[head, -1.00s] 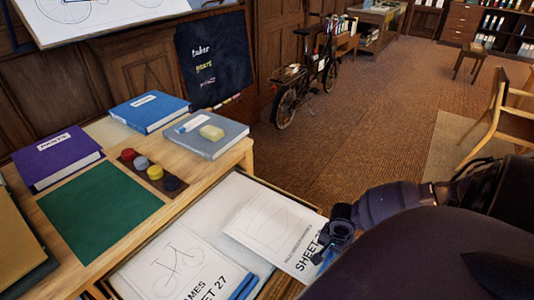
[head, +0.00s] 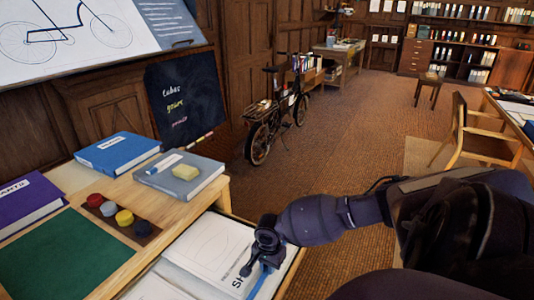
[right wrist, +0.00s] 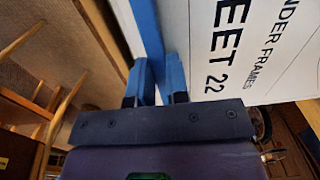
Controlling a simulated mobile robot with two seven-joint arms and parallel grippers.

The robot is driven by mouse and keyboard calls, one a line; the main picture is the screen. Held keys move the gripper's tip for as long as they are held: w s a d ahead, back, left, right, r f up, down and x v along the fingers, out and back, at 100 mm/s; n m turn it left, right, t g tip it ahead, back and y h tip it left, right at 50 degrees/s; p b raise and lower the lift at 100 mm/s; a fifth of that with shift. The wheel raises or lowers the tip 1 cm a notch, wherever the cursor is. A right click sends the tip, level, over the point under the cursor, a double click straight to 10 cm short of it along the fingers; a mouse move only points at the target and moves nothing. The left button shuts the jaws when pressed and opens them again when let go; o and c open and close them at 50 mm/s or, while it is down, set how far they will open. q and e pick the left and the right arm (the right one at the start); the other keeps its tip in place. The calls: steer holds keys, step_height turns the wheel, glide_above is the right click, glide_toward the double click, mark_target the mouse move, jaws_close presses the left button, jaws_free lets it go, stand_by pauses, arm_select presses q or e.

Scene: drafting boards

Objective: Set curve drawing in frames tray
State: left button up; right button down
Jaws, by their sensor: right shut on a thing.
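The curve drawing (head: 208,240) is a white sheet with a faint grey outline and large "SHEET" lettering. In the right wrist view the sheet (right wrist: 265,45) reads "SHEET 22" and "UNDER FRAMES", with a blue strip (right wrist: 146,30) along its edge. My right gripper (head: 266,262) is shut on this strip, its blue fingers (right wrist: 161,82) either side. The sheet is over the open pale-lined tray (head: 287,272) under the table top, near its right wall. I cannot tell whether it rests on the bottom. Another white sheet (head: 150,288) shows at left. My left gripper is not in view.
A bicycle (head: 270,125) stands behind.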

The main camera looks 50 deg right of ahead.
step_height(320, 180, down, 4)
steer(key=shift+r+b, duration=0.25)
steer(key=shift+b, duration=0.4)
steer(key=shift+f, duration=0.1)
steer(key=c, duration=1.1)
jaws_free()
